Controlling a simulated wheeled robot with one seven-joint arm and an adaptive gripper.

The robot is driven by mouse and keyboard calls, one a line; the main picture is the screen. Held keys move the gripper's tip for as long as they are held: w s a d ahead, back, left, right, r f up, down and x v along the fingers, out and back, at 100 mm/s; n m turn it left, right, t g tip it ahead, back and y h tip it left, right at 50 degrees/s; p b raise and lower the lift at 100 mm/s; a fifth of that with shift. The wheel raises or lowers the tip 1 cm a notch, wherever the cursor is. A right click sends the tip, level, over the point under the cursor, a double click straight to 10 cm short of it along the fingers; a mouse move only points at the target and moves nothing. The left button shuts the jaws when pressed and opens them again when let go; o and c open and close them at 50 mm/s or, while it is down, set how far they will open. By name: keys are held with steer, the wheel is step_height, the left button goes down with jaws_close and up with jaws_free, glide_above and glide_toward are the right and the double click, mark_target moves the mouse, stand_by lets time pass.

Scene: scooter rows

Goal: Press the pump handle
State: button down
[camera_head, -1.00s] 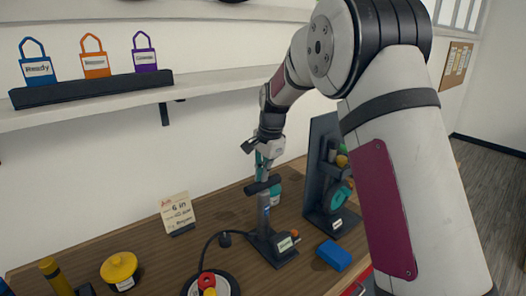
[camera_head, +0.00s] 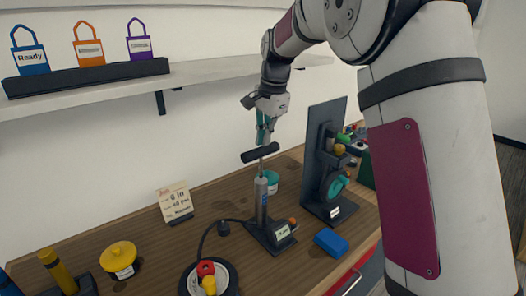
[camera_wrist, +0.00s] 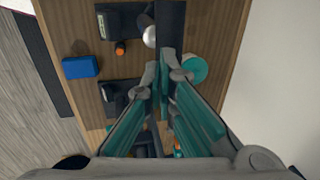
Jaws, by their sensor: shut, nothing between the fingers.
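The floor pump stands upright on the wooden bench, with a grey barrel (camera_head: 261,195) on a black base (camera_head: 271,237). Its dark crossbar handle (camera_head: 260,153) stands above the barrel, with some rod showing between. My gripper (camera_head: 263,141) is shut and empty, its teal fingers pointing down just above the handle. Whether the tips touch the handle I cannot tell. In the wrist view, the closed fingertips (camera_wrist: 165,65) are over the near end of the dark handle (camera_wrist: 171,25), which the fingers partly hide.
A dark upright stand with a teal ring (camera_head: 336,186) is right of the pump, with a blue block (camera_head: 331,242) in front. A teal-lidded jar (camera_head: 271,181) stands behind.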

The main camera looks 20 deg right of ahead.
steer(key=shift+s+d+r, duration=0.1)
steer(key=shift+s+r, duration=0.05)
steer(key=shift+r, duration=0.5)
steer(key=shift+s+r, duration=0.1)
steer(key=shift+r, duration=0.5)
stand_by(0.8)
steer(key=s+r+n+t, duration=0.1)
steer(key=s+r+n, duration=0.2)
steer(key=s, duration=0.6)
steer(key=s+r+n+t, duration=0.1)
steer(key=s+r+n, duration=0.25)
steer(key=s, duration=0.55)
steer(key=s+f+n, duration=0.2)
steer(key=s+n, duration=0.1)
steer(key=s, duration=0.6)
steer(key=s+f+n+t, duration=0.1)
steer(key=s+f+n, duration=0.2)
steer(key=s, duration=0.6)
steer(key=shift+a+n+t+h, duration=0.3)
steer(key=shift+a+n+h, duration=0.1)
steer(key=shift+n, duration=0.15)
steer(key=shift+w, duration=0.15)
